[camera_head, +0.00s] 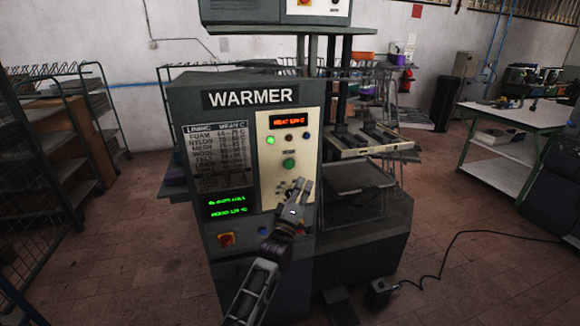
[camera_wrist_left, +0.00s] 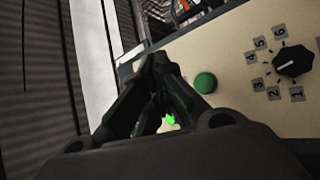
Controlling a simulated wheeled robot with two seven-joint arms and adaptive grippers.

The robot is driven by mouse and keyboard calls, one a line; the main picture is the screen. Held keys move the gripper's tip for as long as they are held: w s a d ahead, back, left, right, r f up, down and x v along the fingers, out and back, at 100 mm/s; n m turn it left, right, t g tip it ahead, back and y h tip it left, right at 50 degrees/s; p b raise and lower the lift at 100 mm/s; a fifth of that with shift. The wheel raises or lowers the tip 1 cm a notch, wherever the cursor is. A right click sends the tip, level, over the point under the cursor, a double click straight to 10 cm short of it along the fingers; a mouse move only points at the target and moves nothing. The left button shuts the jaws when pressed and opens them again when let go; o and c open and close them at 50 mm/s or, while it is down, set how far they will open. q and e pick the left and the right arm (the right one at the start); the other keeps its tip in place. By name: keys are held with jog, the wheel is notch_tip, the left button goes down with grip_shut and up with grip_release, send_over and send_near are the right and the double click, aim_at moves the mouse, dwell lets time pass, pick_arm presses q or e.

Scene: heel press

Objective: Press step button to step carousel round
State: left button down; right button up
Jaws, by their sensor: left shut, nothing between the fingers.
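The grey WARMER cabinet (camera_head: 184,100) has a cream control panel (camera_head: 263,186). A round green button (camera_head: 289,164) sits mid-panel; its label is unreadable, so I cannot confirm it is the step button. It also shows in the left wrist view (camera_wrist_left: 205,83), right of my fingertips. My left gripper (camera_head: 303,184) is shut and empty in front of the panel, appearing just below that button in the head view. It also shows in the left wrist view (camera_wrist_left: 158,65). Contact cannot be told. I cannot identify a carousel. My right gripper is out of view.
A black dial (camera_wrist_left: 294,61) numbered 1 to 6 is beside the green button. A lit green lamp (camera_head: 270,141) and an orange display (camera_head: 289,121) are above. A red switch (camera_head: 226,240) and blue button (camera_head: 262,230) are lower. A pedal (camera_head: 380,292) with cable lies on the floor.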

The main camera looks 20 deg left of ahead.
aim_at(290, 165)
pick_arm(q)
jog(key=shift+w+a, duration=0.1)
jog(key=shift+w, duration=0.05)
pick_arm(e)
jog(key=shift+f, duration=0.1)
pick_arm(q)
jog(key=shift+w+a+b, duration=0.6)
jog(key=shift+w+a, duration=0.2)
jog(key=shift+w, duration=0.35)
jog(key=shift+w+a+b, duration=0.55)
jog(key=shift+w+a, duration=0.2)
jog(key=shift+w, duration=0.45)
jog(key=shift+w+a+b, duration=0.6)
jog(key=shift+w+a, duration=0.2)
jog(key=shift+w, duration=0.35)
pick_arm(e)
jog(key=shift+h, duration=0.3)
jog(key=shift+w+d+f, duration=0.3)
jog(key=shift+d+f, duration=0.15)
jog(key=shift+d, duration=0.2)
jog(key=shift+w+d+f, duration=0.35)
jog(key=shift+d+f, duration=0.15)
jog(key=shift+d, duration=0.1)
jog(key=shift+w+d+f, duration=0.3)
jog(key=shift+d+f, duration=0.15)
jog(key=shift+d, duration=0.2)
